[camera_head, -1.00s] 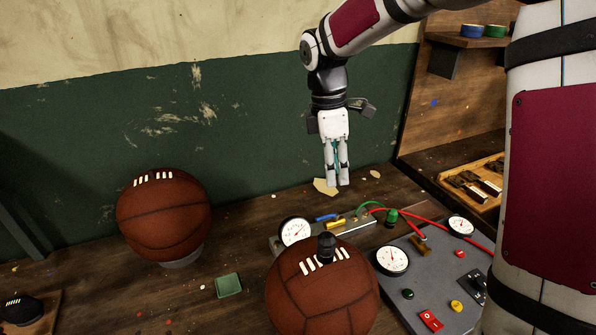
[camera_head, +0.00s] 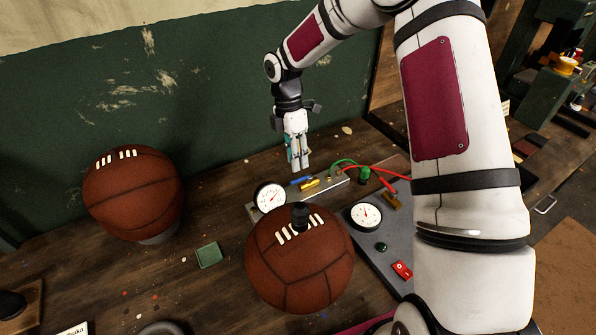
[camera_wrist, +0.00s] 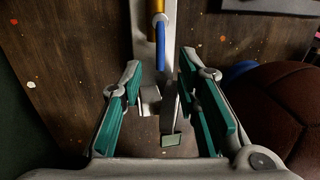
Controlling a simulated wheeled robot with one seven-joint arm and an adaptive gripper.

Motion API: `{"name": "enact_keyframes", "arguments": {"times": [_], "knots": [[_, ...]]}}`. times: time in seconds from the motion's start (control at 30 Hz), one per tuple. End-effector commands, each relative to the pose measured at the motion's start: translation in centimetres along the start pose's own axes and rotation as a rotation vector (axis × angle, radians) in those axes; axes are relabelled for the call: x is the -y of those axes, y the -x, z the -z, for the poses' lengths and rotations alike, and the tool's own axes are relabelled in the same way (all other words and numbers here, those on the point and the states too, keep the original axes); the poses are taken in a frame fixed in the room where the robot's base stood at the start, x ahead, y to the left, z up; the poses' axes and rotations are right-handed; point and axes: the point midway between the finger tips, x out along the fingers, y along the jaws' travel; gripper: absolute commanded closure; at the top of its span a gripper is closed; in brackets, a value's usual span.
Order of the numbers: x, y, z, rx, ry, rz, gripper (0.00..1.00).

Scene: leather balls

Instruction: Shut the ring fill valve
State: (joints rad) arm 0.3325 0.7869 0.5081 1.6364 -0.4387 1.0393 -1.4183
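A metal manifold bar (camera_head: 335,184) on the bench carries a blue lever (camera_head: 301,181) and a yellow lever (camera_head: 310,185). No readable label shows which one is the ring fill valve. In the wrist view the blue lever (camera_wrist: 161,42) lies along the bar, in line with the yellow lever (camera_wrist: 157,6) beyond it. My gripper (camera_head: 300,166) points down just above and behind the blue lever. The wrist view shows my gripper (camera_wrist: 160,66) open, its teal-padded fingers on either side of the bar, with nothing held.
A white gauge (camera_head: 270,197) stands at the bar's left end. A brown ball (camera_head: 300,262) with a black fitting on top sits in front. Another ball (camera_head: 133,194) is at left. A grey panel (camera_head: 385,225) with a gauge, hoses and red switch lies to the right.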

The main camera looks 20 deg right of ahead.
Motion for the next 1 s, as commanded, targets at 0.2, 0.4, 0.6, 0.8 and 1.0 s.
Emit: {"name": "enact_keyframes", "arguments": {"times": [0.2,0.4,0.6,0.8,1.0], "knots": [[0.1,-3.5,0.0,-0.001,0.000,0.002,0.70],[0.0,-4.9,0.0,0.000,-0.001,0.000,0.70],[-0.1,-5.1,0.0,0.000,-0.001,-0.002,0.70],[0.0,-5.1,0.0,0.000,-0.001,-0.001,0.91],[0.0,-5.1,0.0,0.000,-0.001,-0.001,1.00]]}}
